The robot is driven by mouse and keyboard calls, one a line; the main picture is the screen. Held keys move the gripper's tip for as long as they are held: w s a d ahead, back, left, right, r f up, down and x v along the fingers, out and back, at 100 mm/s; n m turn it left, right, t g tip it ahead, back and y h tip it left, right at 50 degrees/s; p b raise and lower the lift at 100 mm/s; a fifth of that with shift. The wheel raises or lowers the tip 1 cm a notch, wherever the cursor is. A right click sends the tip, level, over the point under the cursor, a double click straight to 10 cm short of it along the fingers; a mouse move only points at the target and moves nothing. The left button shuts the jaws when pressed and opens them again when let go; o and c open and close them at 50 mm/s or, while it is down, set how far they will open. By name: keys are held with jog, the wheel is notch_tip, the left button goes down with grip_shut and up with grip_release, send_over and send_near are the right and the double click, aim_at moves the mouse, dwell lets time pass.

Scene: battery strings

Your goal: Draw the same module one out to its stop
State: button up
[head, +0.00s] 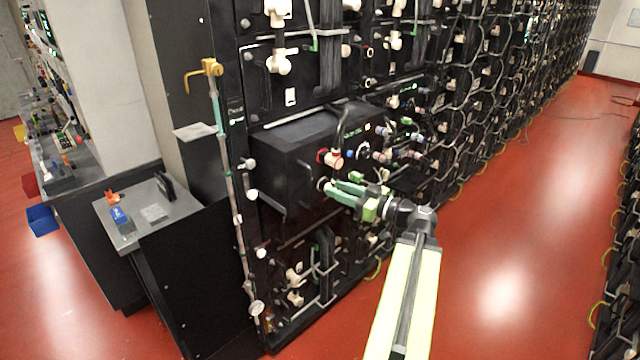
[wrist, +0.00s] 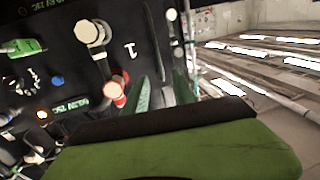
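A black battery module (head: 310,142) sticks out of the rack past its neighbours, at mid height in the head view. Its front carries a red and white connector (head: 330,158) and a thin dark handle (head: 307,184). In the wrist view, the module's face (wrist: 130,25) shows a white "1" and the red connector (wrist: 115,90). My gripper (head: 335,188) has its green fingers at the lower part of this front, below the red connector. In the wrist view the fingers (wrist: 163,92) stand slightly apart with a grey strip between them. Whether they grip it is unclear.
Other modules and cables fill the rack above, below and to the right. A grey bench (head: 150,212) with a blue item (head: 120,217) stands at the left. A vertical pole (head: 228,170) runs along the rack's left edge. The red aisle floor (head: 510,240) is clear.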

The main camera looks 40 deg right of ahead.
jog(key=v, duration=0.7)
jog(key=shift+s, duration=0.35)
